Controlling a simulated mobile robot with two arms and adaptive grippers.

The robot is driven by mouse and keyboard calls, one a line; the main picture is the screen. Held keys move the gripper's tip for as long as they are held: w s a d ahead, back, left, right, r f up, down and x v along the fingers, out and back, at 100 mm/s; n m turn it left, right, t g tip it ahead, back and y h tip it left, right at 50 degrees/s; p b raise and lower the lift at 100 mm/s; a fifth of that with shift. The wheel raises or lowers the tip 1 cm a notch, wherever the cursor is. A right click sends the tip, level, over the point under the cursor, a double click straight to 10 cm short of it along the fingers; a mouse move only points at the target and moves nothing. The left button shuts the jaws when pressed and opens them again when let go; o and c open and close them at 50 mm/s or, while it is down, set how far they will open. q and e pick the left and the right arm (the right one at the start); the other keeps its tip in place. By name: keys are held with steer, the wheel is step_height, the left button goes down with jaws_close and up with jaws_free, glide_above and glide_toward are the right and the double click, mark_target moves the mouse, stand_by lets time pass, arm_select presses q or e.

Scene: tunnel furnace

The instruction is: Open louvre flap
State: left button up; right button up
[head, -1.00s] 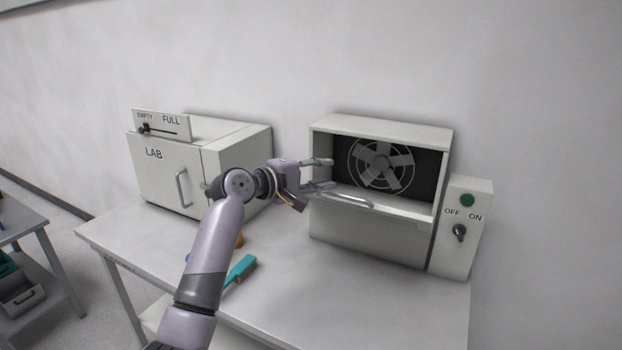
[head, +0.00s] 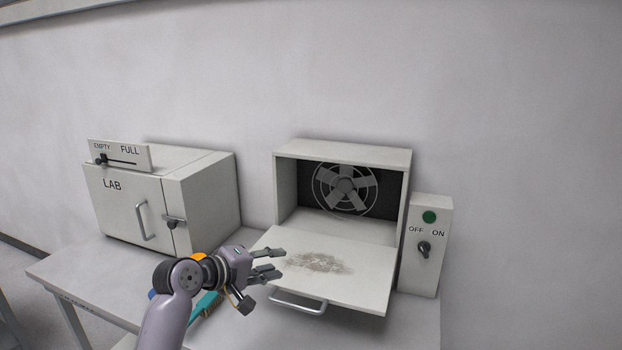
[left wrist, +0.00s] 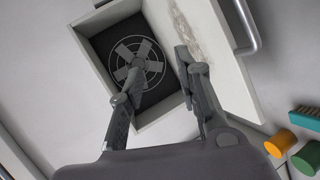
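The louvre flap (head: 350,272) of the white furnace box (head: 345,152) is folded down and forward, roughly level. A brownish smudge marks its inner face, and its bar handle (head: 300,304) hangs at the front edge. The box stands open, with a fan (head: 345,188) at its back. My left gripper (head: 280,262) is open and empty at the flap's left edge, off the handle; contact with the flap cannot be told. In the left wrist view its fingers (left wrist: 160,70) are spread in front of the fan and flap (left wrist: 218,45). My right gripper is not in view.
A switch box (head: 430,265) with a green button and OFF/ON knob stands right of the furnace. A LAB cabinet (head: 110,215) stands left. A teal brush (head: 206,303) lies on the table near my arm. Orange (left wrist: 279,143) and green (left wrist: 307,158) cylinders show in the left wrist view.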

arm_select(q)
steer(key=s+a+f+m+g+y, duration=0.2)
steer(key=s+f+m, duration=0.1)
steer(key=s+f, duration=0.75)
steer(key=s+a+f+m+g+y, duration=0.2)
steer(key=s+f+m+y, duration=0.1)
steer(key=s+f, duration=0.75)
steer(key=s+a+f+m+g+y, duration=0.2)
steer(key=s+a, duration=0.1)
steer(key=s, duration=0.8)
steer(key=s+a+f+m+g+y, duration=0.1)
steer(key=s+a+m, duration=0.15)
steer(key=s, duration=0.85)
step_height(320, 180, down, 28)
steer(key=r+g+b, duration=0.1)
steer(key=b, duration=0.2)
steer(key=s+a+f+g+b, duration=0.1)
steer(key=s+a+f+b, duration=0.2)
steer(key=s+f, duration=1.4)
step_height(320, 180, down, 5)
steer(key=shift+s+r+g+y, duration=0.2)
steer(key=shift+g+y, duration=0.1)
